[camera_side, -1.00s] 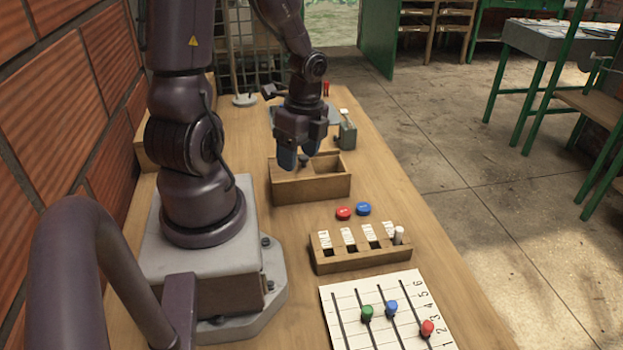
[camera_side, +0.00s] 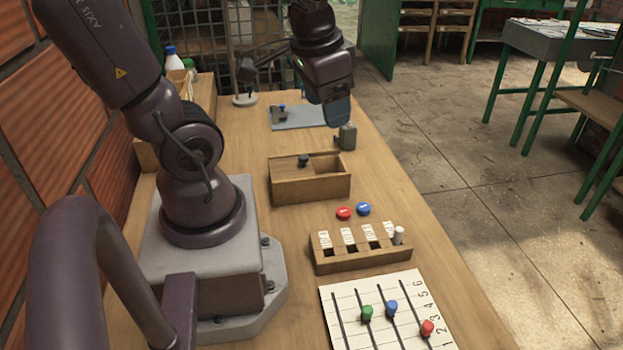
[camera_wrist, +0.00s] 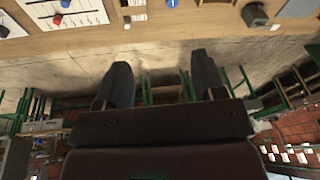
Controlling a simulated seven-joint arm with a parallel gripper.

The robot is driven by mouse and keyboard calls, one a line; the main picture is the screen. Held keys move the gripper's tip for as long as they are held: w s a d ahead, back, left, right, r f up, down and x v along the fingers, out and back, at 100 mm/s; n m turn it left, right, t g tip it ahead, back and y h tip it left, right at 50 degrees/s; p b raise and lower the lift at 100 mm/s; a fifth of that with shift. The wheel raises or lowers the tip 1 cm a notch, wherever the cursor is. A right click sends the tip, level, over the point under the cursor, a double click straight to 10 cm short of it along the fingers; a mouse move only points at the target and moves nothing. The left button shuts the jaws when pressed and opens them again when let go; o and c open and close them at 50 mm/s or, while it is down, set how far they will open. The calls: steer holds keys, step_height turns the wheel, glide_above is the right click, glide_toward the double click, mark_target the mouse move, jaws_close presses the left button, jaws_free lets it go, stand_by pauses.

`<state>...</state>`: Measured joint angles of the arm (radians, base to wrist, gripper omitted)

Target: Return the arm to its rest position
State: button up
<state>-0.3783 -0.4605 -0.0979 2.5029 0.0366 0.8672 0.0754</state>
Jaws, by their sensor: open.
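My gripper (camera_side: 336,110) is raised above the table's right side, near the small grey-green block, in the side view. In the wrist view its two dark fingers (camera_wrist: 160,85) stand wide apart with nothing between them. It touches nothing that I can see. The wooden box (camera_side: 312,188) with a small dark knob (camera_side: 303,160) stands on the table below and left of my gripper.
On the wooden table (camera_side: 400,215) stand a slotted wooden rack (camera_side: 345,263) with labels, red (camera_side: 344,213) and blue (camera_side: 363,209) buttons, and a white slider board (camera_side: 350,300). A grey-green block (camera_side: 346,138) and a grey plate (camera_side: 298,118) are behind.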

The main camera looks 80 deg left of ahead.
steer(key=shift+d+r+t, duration=0.4)
steer(key=shift+d+r, duration=0.45)
steer(key=shift+r, duration=0.05)
steer(key=d+r+m+t+h, duration=0.1)
steer(key=d+r+m+t, duration=0.1)
steer(key=d+r, duration=0.2)
steer(key=shift+s+d+h, duration=0.2)
steer(key=shift+d+h, duration=0.1)
steer(key=shift+d, duration=0.1)
stand_by(0.8)
